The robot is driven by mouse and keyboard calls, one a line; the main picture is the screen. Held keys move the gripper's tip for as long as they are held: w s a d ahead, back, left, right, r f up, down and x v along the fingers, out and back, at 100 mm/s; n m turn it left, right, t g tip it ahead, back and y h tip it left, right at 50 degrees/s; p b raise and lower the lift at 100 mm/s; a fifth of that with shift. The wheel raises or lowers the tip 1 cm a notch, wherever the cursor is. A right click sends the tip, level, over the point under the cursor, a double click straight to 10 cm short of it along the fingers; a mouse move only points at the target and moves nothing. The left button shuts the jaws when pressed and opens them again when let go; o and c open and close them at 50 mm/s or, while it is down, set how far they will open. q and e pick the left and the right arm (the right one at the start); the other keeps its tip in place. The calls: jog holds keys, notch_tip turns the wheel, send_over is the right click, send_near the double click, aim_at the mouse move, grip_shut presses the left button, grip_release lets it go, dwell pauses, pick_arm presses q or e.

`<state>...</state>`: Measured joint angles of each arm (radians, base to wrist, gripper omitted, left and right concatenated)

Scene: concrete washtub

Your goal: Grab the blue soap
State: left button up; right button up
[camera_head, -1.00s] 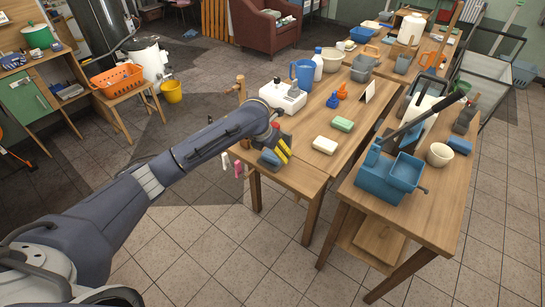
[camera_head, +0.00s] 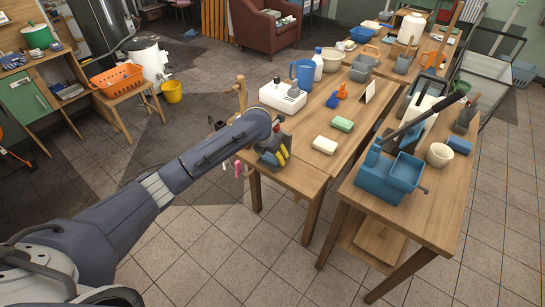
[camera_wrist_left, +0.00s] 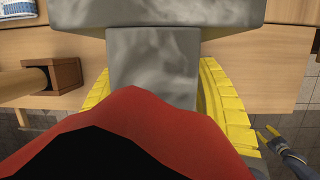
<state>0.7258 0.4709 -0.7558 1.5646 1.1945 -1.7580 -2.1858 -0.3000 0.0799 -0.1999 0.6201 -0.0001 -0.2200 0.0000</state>
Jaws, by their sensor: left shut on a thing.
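My left gripper (camera_head: 274,154) is at the near left end of the middle table. Its yellow fingers are closed in on a grey mottled block (camera_wrist_left: 155,75), which fills the space between them in the left wrist view. The block is narrow between the fingers and wider beyond them. A blue bar (camera_head: 459,145) lies on the right table behind the beige bowl; it may be the blue soap. The blue patch by the left gripper is mostly hidden now. A white soap (camera_head: 325,145) and a green soap (camera_head: 342,124) lie to the right of the gripper.
A white box-like device (camera_head: 283,97) and a blue jug (camera_head: 303,72) stand behind the gripper. A blue wringer-like tub (camera_head: 390,177) and a beige bowl (camera_head: 439,155) stand on the right table. Bare wood lies around the white soap.

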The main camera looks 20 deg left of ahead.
pick_arm(q)
jog(key=c, duration=0.4)
jog(key=shift+r, duration=0.25)
jog(key=shift+c, duration=0.2)
